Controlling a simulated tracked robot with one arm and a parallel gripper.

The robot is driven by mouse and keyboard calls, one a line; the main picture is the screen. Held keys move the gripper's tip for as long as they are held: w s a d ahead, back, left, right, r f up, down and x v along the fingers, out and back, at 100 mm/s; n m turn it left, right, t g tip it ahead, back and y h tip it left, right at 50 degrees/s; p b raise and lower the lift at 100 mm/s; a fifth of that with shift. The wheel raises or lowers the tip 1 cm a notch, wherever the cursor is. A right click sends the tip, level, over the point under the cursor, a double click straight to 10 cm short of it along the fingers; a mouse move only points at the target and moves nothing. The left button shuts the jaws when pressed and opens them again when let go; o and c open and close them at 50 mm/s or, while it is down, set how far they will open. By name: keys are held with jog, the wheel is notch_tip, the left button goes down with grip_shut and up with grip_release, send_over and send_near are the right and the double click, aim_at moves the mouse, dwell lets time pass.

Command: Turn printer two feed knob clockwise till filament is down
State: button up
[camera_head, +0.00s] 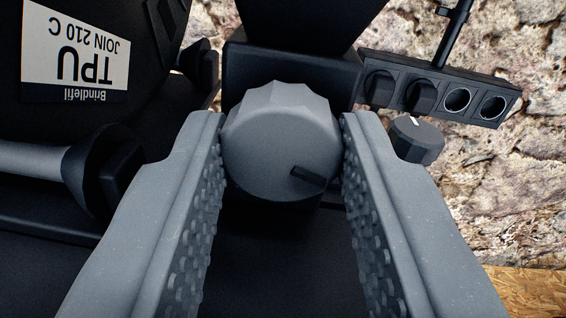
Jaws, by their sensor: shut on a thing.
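A large round grey knob (275,140) with a fluted edge sits on a black block in the upper middle of the head camera view. A dark pointer mark on its face points to the lower right. My gripper (281,150) has one grey studded finger on each side of the knob, shut on it. The view is upside down, as the label lettering shows. No printer number shows and I see no filament strand. The knob's mount is partly hidden behind it.
A black spool with an upside-down white "TPU" label (76,52) is at upper left. A smaller dark knob (416,140) with a white mark is close to the right finger. A black socket strip (440,88) runs along the stone wall (500,180). Wooden board (530,290) shows at lower right.

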jog(key=m, duration=0.3)
jog(key=shift+b, duration=0.4)
jog(key=o, duration=1)
jog(key=shift+c, duration=0.2)
jog(key=shift+s, duration=0.1)
jog(key=s+b, duration=0.1)
jog(key=s, duration=1.2)
jog(key=shift+s+f, duration=0.25)
jog(key=shift+s, duration=0.05)
jog(key=shift+d, duration=0.1)
